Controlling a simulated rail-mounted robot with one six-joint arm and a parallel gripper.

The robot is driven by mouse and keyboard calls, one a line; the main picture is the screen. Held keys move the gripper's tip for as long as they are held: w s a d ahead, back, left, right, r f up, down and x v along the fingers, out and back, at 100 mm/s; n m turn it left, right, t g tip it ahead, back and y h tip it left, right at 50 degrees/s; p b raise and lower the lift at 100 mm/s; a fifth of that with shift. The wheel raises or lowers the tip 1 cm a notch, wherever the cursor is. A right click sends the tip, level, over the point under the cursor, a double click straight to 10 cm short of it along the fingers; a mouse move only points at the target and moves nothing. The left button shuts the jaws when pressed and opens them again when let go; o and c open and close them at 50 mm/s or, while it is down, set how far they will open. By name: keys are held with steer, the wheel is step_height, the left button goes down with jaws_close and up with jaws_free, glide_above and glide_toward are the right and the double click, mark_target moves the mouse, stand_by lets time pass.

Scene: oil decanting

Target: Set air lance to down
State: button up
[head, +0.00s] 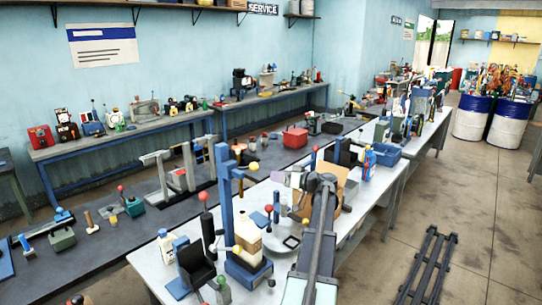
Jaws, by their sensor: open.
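A tall blue upright stand (226,200) rises from a blue base on the near white bench. My arm reaches up from the bottom edge over the bench, right of the stand. My gripper (303,199) is at its far end, small and partly lost among dark parts, open and apart from the stand. Its fingertips are hard to make out.
A cardboard box (347,184) is close behind my arm's end. A blue crate (386,154) and bottles stand farther along the white bench. A grey bench (130,232) with tools runs to the left. A dark rail frame (428,265) lies on the open floor at right.

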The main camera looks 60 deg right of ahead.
mark_target(254, 167)
steer(key=w, duration=0.3)
steer(key=w+n, duration=0.1)
steer(key=w, duration=0.3)
steer(key=w+n, duration=0.1)
steer(key=w, duration=0.3)
steer(key=shift+w+a+r+t, duration=0.2)
steer(key=shift+a+r+t, duration=0.1)
steer(key=shift+a+r, duration=0.05)
steer(key=shift+c, duration=0.4)
